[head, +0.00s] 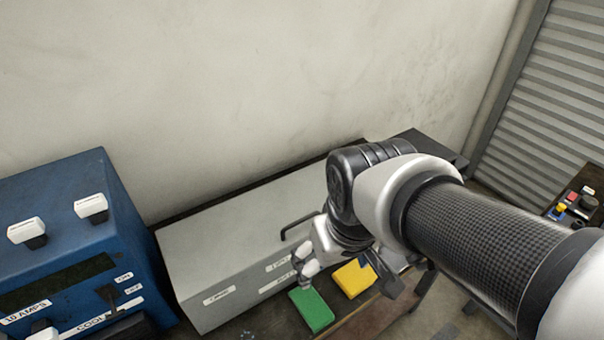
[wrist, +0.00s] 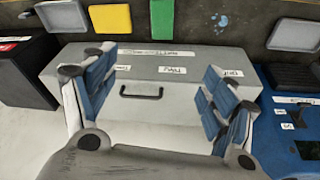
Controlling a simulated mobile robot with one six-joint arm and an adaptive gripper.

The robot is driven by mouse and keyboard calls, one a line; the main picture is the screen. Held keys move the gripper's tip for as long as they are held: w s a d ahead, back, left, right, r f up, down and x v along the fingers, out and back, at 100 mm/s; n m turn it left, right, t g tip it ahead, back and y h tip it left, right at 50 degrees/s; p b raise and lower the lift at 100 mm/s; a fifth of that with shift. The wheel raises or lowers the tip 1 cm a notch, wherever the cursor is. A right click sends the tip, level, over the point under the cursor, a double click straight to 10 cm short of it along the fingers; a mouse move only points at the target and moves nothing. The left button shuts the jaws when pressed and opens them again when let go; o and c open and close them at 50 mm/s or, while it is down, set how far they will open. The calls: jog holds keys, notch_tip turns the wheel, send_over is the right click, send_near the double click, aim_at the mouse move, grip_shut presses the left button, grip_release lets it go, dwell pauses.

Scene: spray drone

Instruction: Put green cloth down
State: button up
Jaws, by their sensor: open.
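The green cloth (head: 311,310) lies flat on the dark bench top in front of the grey box, left of the yellow cloth (head: 354,278). In the wrist view the green cloth (wrist: 162,18) is at the top edge, partly cut off, with the yellow cloth (wrist: 110,18) to its left. The green cloth is apart from the fingers.
The grey box (head: 235,250) with a black handle stands behind the cloths against the wall. A blue machine (head: 75,225) with white knobs is at the left.

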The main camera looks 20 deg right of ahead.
jog(key=s+r+t, duration=0.1)
jog(key=s+r, duration=0.1)
jog(key=s, duration=0.4)
jog(key=shift+r+m+t, duration=0.3)
jog(key=shift+r+m, duration=0.05)
jog(key=shift+m, duration=0.05)
jog(key=shift+o, duration=0.2)
dwell(0.7)
